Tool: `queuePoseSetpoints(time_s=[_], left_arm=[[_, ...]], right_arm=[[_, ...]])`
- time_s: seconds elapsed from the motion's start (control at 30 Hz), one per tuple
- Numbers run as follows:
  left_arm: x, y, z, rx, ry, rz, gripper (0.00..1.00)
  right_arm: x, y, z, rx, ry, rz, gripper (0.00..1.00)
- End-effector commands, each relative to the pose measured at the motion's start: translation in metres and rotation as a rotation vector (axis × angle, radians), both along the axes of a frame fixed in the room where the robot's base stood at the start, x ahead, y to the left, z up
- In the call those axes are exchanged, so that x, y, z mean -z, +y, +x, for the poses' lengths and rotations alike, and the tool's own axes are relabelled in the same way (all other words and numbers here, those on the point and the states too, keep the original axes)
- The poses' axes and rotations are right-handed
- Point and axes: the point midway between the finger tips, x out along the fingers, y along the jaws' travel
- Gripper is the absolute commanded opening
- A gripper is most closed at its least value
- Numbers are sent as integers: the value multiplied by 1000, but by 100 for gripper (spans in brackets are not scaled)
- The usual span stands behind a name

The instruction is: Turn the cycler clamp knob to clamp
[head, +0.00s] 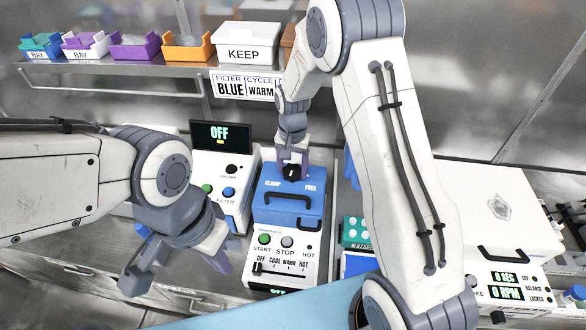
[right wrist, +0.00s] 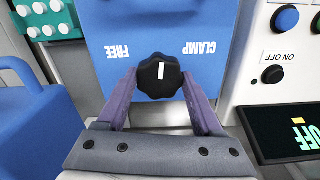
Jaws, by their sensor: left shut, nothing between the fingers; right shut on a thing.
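The clamp knob (right wrist: 160,78) is black and lobed with a white mark, on the cycler's blue lid (head: 288,208). In the right wrist view the lid's lettering is upside down, FREE left and CLAMP right. The white mark points roughly midway between the two words. My right gripper (head: 291,170) is over the knob from behind, its purple fingers shut on the knob's two sides; it also shows in the right wrist view (right wrist: 160,92). My left gripper (head: 222,264) is shut and empty, in front of the filter unit, away from the cycler.
The filter unit (head: 222,172) with an OFF display stands left of the cycler. A teal rack (head: 356,233) and a white centrifuge (head: 495,215) stand to the right. A shelf (head: 120,68) with coloured bins and a KEEP box (head: 248,42) runs above.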

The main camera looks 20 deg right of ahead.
Motion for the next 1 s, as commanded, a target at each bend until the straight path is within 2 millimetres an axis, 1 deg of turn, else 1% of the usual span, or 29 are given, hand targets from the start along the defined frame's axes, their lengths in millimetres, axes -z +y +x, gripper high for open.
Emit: queuePoseSetpoints(time_s=[1.0], left_arm=[[12, 0, 0, -1, 0, 0, 0]], right_arm=[[-1, 0, 0, 953, 0, 0, 13]])
